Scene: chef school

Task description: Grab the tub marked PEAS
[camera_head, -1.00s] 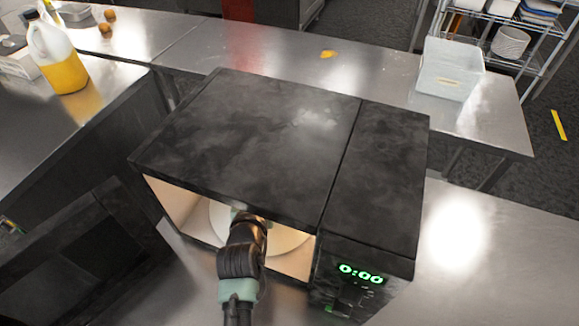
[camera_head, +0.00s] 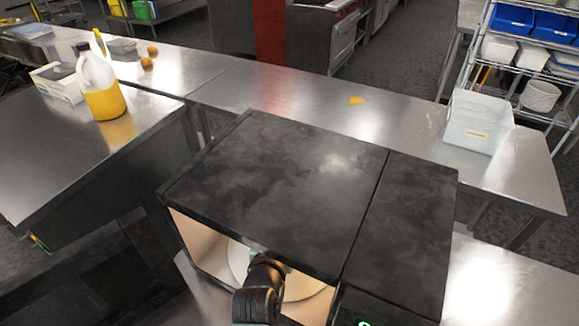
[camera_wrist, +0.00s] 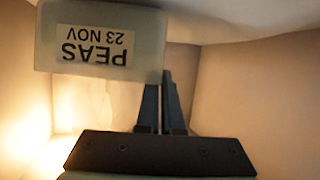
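The tub marked PEAS (camera_wrist: 140,60) is pale and translucent, with a white label reading "PEAS 23 NOV". It shows upside down at the upper left of the wrist view, inside the lit microwave. My gripper (camera_wrist: 162,82) has its dark fingers close together at the tub's right wall. One finger passes behind the rim and the other lies just outside, so it looks shut on that wall. In the head view my arm reaches through the open front of the black microwave (camera_head: 290,190); the tub and fingertips are hidden there.
The microwave's walls and roof surround my gripper closely. A pale turntable (camera_head: 238,262) lies inside. A jug of yellow liquid (camera_head: 104,101) stands on the left counter. A translucent bin (camera_head: 478,125) stands on the back counter, before a wire shelf (camera_head: 505,72).

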